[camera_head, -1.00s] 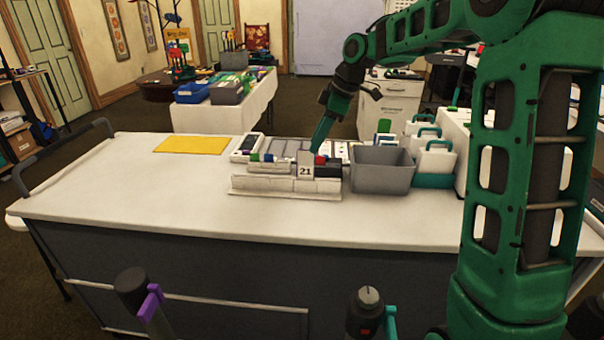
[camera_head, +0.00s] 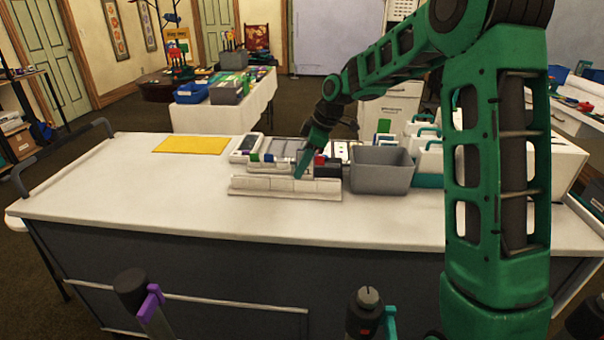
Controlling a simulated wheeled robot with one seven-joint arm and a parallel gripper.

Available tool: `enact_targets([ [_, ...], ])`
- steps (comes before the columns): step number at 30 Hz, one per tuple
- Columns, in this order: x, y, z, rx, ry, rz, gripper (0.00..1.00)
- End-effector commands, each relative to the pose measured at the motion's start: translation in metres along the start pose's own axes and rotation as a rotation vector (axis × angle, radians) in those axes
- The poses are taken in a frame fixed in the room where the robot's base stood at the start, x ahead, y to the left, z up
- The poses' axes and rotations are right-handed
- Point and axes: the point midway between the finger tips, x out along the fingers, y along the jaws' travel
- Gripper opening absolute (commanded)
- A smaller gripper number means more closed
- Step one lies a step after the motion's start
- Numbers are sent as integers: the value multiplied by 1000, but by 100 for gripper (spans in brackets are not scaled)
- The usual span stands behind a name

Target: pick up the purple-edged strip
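My gripper (camera_head: 303,167) is at the white rack (camera_head: 270,188) on the white table, its teal tip low in front of the strips and cards in it. Only one finger shows clearly, so its opening is unclear and I cannot see anything held. Several strips or cards with coloured edges (camera_head: 268,157) stand in the rack, with blue, red and green bits showing. I cannot pick out a purple-edged strip among them; it may be too small to tell or behind my gripper. My gripper partly covers the numbered card.
A grey bin (camera_head: 381,171) stands right of the rack, with white holders with teal handles (camera_head: 428,155) beyond it. A yellow sheet (camera_head: 193,145) lies at the back left. The front and left of the white table (camera_head: 130,200) are clear.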

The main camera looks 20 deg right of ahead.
Motion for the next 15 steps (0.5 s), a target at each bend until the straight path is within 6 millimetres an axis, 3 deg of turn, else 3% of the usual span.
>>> enact_targets([
  [8,8,0,0,0,-1,2,25],
  [12,7,0,0,0,0,2,0],
  [15,7,0,0,0,0,2,0],
])
